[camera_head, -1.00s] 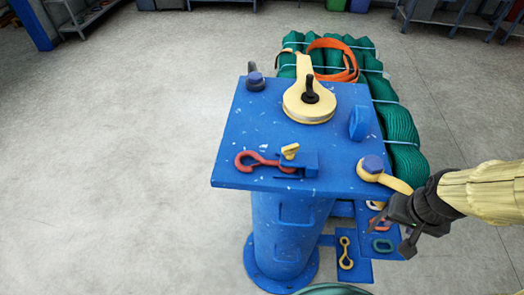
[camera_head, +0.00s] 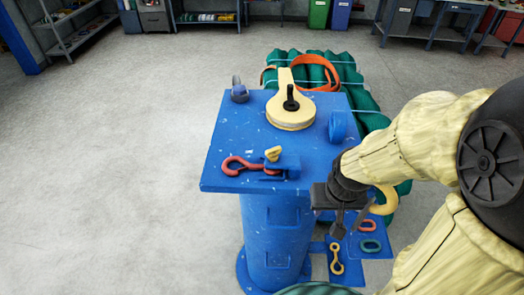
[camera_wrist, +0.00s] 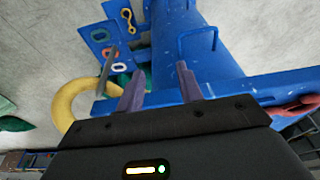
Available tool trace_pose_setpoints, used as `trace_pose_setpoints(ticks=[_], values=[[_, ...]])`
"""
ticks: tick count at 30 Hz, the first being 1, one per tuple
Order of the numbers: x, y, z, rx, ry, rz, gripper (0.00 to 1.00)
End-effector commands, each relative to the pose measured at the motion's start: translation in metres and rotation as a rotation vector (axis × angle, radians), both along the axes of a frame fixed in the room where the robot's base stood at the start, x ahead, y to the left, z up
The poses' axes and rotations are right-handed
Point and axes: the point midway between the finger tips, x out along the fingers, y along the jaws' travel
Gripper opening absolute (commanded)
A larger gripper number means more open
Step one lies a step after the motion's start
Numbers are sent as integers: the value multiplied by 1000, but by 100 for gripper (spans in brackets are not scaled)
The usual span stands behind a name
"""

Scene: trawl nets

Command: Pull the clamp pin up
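The clamp pin (camera_head: 273,154) has a small yellow head and stands on the blue clamp (camera_head: 283,168) near the front edge of the blue table top (camera_head: 230,135). A red hook (camera_head: 238,165) lies with its shank at this clamp, and its curved end points left. My gripper (camera_head: 350,228) is at the table's front right corner, right of the pin and apart from it, pointing downward. Its two fingers stand apart with nothing between them, also in the wrist view (camera_wrist: 158,90). The pin is not visible in the wrist view; a red piece (camera_wrist: 298,106) shows at its right edge.
A cream pulley block (camera_head: 290,112), a blue lug (camera_head: 338,126) and a grey shackle (camera_head: 239,94) stand on the table top. A yellow ring (camera_head: 388,201) hangs beside my gripper. Lower blue plates hold coloured links (camera_head: 370,246). Green nets (camera_head: 365,100) lie behind.

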Motion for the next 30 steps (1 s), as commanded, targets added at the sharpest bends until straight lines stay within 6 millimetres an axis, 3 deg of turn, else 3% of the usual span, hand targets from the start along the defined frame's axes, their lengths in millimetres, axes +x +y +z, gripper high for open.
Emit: trace_pose_setpoints(ticks=[7,10,14,20,24,30], values=[[0,0,0,0,0,0,36],[1,0,1,0,0,0,44],[13,5,12,4,8,0,44],[58,26,59,19,53,-6,44],[90,51,104,25,101,-14,44],[120,92,174,22,167,-23,44]])
